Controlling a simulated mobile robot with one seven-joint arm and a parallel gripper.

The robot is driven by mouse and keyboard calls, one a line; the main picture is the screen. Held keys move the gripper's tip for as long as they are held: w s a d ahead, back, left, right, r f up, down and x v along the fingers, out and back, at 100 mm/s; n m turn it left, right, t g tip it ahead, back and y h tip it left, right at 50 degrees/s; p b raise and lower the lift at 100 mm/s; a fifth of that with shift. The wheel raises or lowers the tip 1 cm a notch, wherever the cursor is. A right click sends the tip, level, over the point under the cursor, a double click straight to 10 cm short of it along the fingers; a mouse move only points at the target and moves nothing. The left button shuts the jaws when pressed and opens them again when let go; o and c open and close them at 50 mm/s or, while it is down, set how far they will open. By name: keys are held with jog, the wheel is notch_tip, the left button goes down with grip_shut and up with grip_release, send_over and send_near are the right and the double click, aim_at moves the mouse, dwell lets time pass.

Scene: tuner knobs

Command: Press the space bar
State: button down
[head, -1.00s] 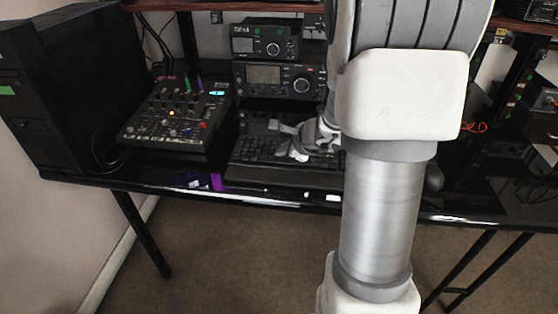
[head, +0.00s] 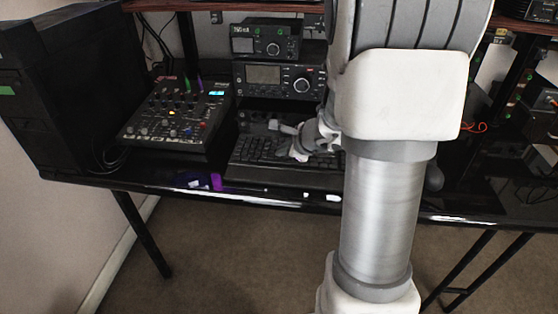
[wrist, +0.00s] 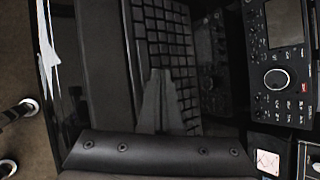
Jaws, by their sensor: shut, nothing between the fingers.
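The black keyboard (head: 262,150) lies on the desk below the radios, its right part hidden behind my arm. In the wrist view the keyboard (wrist: 172,32) is turned sideways, with its near edge to the left. My gripper (head: 298,154) is over the keyboard in the head view. In the wrist view its grey fingers (wrist: 159,76) are together and empty, with the tips over the keys close to the near edge. I cannot pick out the space bar for certain; the fingers cover part of that near row. I cannot tell whether the tips touch a key.
A mixer (head: 178,115) with knobs sits left of the keyboard. Two stacked radios (head: 280,78) stand behind it. A flat dark wrist rest (wrist: 103,60) runs along the keyboard's near edge. A dark mouse (head: 434,178) lies right of my arm.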

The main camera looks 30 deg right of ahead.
aim_at(282, 163)
jog(key=shift+f, duration=0.2)
jog(key=shift+f+b, duration=0.25)
jog(key=shift+b, duration=0.4)
jog(key=shift+f+b, duration=0.35)
jog(key=shift+b, duration=0.05)
dwell(0.4)
jog(key=shift+r, duration=0.1)
jog(key=shift+r+p, duration=0.6)
jog(key=shift+r, duration=0.1)
notch_tip(282, 163, up, 5)
jog(key=p, duration=0.4)
dwell(0.3)
jog(key=shift+a, duration=0.1)
dwell(0.6)
